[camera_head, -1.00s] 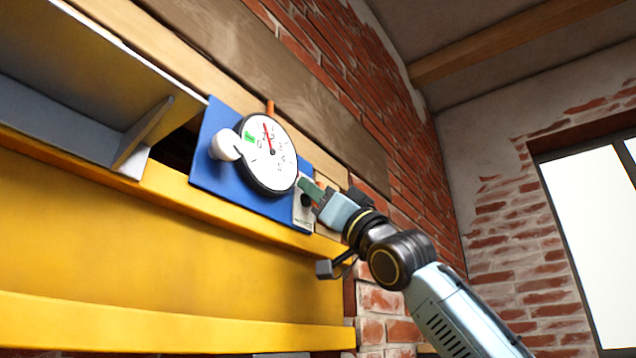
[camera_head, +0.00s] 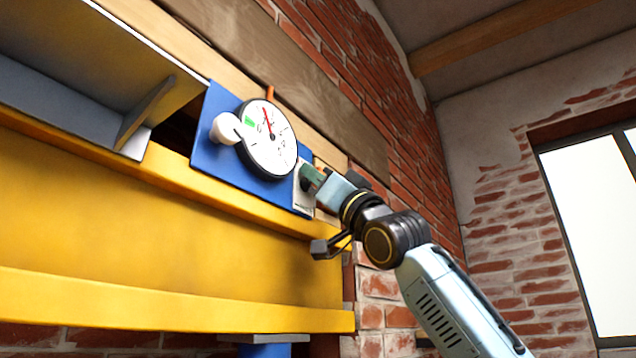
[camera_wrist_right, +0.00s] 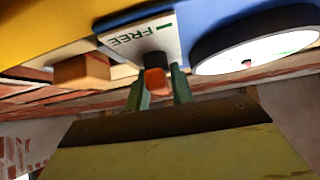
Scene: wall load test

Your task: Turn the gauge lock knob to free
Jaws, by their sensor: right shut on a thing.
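The gauge lock knob (camera_wrist_right: 156,80) is dark with an orange end. It sits on a pale plate (camera_wrist_right: 172,25) marked FREE in green, which also shows at the blue panel's right edge in the head view (camera_head: 302,197). My right gripper (camera_wrist_right: 158,90) is shut on the knob, with its green fingers on either side of it. In the head view my right gripper (camera_head: 311,177) covers most of the knob. The round white gauge (camera_head: 282,150) with a red needle is beside it on the blue panel (camera_head: 208,165). My left gripper is not in view.
A white rounded part (camera_head: 224,128) sits at the gauge's left edge. A yellow beam (camera_head: 150,220) runs below the panel, and a grey metal trough (camera_head: 60,100) is at upper left. A tan block (camera_wrist_right: 82,70) sticks out near the plate in the wrist view.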

